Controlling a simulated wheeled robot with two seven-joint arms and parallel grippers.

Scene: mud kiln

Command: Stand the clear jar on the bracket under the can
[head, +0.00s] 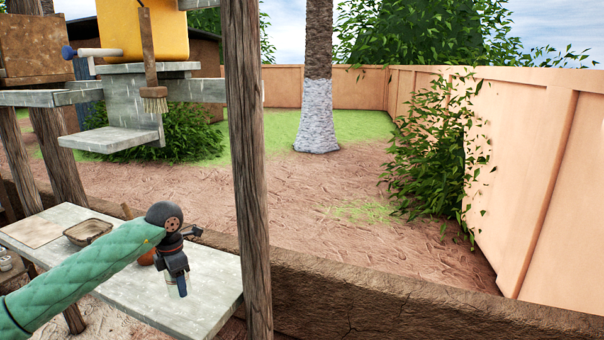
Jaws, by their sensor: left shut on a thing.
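The yellow can (165,35) stands at the top left, with a tap with a blue knob (68,52) at its left side. The grey bracket (110,140) hangs under the can as a bare flat ledge. My left gripper (178,287) points down over the front of the grey bench (195,315), lower than the bracket. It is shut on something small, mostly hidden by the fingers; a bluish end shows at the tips. I cannot make out a clear jar for certain. My right gripper is out of view.
A wooden post (247,180) stands just right of my left gripper. A brush (150,70) hangs in front of the can, beside the bracket. A shallow bowl (88,232) and a flat board (30,232) lie on the bench. A mud wall (400,305) runs along the right.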

